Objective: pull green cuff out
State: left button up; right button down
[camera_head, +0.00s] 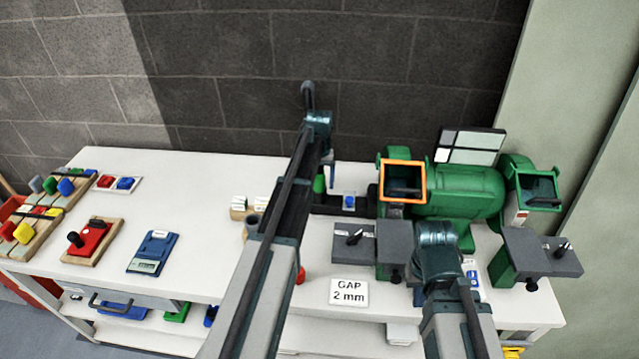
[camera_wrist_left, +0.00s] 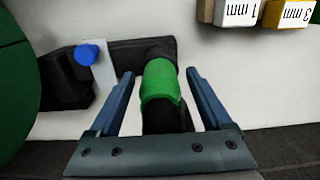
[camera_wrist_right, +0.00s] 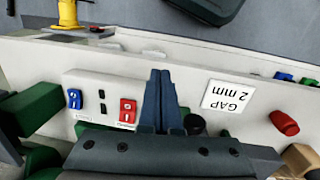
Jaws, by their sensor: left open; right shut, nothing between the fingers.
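The green cuff (camera_wrist_left: 159,80) sits around a dark post on a black base, between the fingers of my open left gripper (camera_wrist_left: 158,88) in the left wrist view. The fingers stand on both sides of the cuff with visible gaps. In the head view the cuff (camera_head: 319,184) is a small green piece left of the grinder, beside my left gripper (camera_head: 328,172), whose fingers are partly hidden. My right gripper (camera_wrist_right: 161,98) is shut and empty, above the table's front edge near the switch panel in the right wrist view.
A green bench grinder (camera_head: 455,190) fills the right of the table (camera_head: 200,200). A blue knob (camera_wrist_left: 88,54) stands near the cuff. Marked blocks (camera_wrist_left: 236,12) lie to its right in the left wrist view. A GAP 2 mm sign (camera_head: 348,292) is at the front.

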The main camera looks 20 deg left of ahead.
aim_at(319, 171)
pick_arm(q)
jog(key=shift+c, duration=0.3)
grip_shut()
dwell(0.5)
jog(key=shift+r, duration=0.1)
jog(key=shift+r+p, duration=2.95)
jog(key=shift+p, duration=0.1)
jog(key=shift+r+p, duration=3)
